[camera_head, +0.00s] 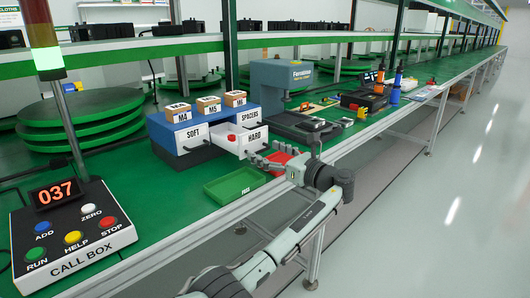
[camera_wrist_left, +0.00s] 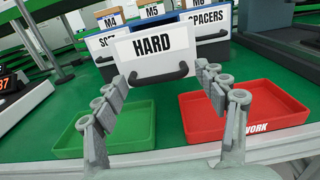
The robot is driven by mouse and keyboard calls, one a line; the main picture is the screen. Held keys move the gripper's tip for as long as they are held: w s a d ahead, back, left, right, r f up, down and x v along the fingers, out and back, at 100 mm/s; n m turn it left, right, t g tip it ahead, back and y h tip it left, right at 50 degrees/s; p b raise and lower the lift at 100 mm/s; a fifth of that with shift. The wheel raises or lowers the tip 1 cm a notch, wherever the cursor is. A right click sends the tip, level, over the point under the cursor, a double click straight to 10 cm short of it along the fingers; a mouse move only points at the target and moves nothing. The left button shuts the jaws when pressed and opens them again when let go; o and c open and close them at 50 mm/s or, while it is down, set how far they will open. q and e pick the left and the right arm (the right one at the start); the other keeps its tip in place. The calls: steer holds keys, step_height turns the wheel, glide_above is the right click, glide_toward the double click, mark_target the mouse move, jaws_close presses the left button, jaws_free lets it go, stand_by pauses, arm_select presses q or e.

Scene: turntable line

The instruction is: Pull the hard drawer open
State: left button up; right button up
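The white HARD drawer (camera_head: 228,143) stands out from the blue drawer unit (camera_head: 185,115), in front of the SOFT and SPACERS drawers. In the left wrist view its white front (camera_wrist_left: 138,65) with a dark curved handle (camera_wrist_left: 158,73) faces me squarely. My left gripper (camera_head: 268,157) is just in front of that front. In the left wrist view the gripper (camera_wrist_left: 163,92) has its fingers wide apart, with nothing between them. They point towards the drawer, below and either side of the handle; I cannot tell if they touch it. My right gripper is not in view.
A green tray (camera_head: 236,186) and a red tray (camera_wrist_left: 290,105) lie below the gripper on the green bench. Small boxes marked M4, M5 and M6 (camera_head: 235,98) stand on the unit. A call box (camera_head: 75,240) is at the left, a grey press (camera_head: 280,80) behind.

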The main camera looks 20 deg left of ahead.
arm_select(q)
steer(key=v, duration=1.2)
stand_by(0.3)
